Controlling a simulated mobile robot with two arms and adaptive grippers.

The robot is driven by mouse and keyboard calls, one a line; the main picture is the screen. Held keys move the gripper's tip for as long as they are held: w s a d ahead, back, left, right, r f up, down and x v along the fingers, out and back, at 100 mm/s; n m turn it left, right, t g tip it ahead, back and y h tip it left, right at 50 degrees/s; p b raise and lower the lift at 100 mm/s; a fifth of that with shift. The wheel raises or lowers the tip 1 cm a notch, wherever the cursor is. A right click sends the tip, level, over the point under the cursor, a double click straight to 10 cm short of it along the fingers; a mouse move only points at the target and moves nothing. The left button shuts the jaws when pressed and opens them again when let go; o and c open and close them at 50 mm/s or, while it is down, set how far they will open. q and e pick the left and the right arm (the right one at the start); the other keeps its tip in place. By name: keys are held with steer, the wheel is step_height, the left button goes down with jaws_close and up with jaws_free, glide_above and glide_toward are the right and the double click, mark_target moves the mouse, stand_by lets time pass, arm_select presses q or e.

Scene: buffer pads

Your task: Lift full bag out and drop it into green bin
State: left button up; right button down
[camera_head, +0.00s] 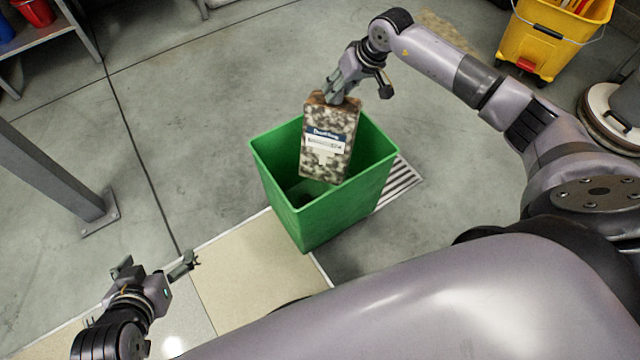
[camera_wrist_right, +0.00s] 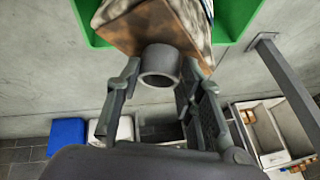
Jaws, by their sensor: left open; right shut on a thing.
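The bag (camera_head: 328,140) is a boxy, speckled grey-and-brown pack with a dark and white label. It hangs from my right gripper (camera_head: 343,92), which is shut on its top end. The bag is over the open mouth of the green bin (camera_head: 310,222), its lower part at about the rim in the picture; I cannot tell how deep it is. In the right wrist view the bag's brown end (camera_wrist_right: 158,28) shows beyond the fingers, with the green bin's edge (camera_wrist_right: 236,15) behind it. My left gripper (camera_head: 155,264) is open and empty at the lower left, apart from the bin.
A floor drain grate (camera_head: 402,182) lies right of the bin. A yellow mop bucket (camera_head: 553,38) stands at the upper right. A grey post (camera_head: 55,172) stands at the left, and a shelf with a red bucket (camera_head: 36,12) is at the upper left. Floor around the bin is mostly clear.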

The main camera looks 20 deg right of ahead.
arm_select(q)
steer(key=shift+w+d+r, duration=0.15)
steer(key=shift+w+r, duration=0.15)
steer(key=shift+w, duration=0.05)
arm_select(e)
steer(key=c, duration=1.3)
jaws_free()
steer(key=o, duration=0.3)
steer(key=shift+f, duration=0.15)
steer(key=shift+s+f, duration=0.1)
steer(key=v, duration=1.2)
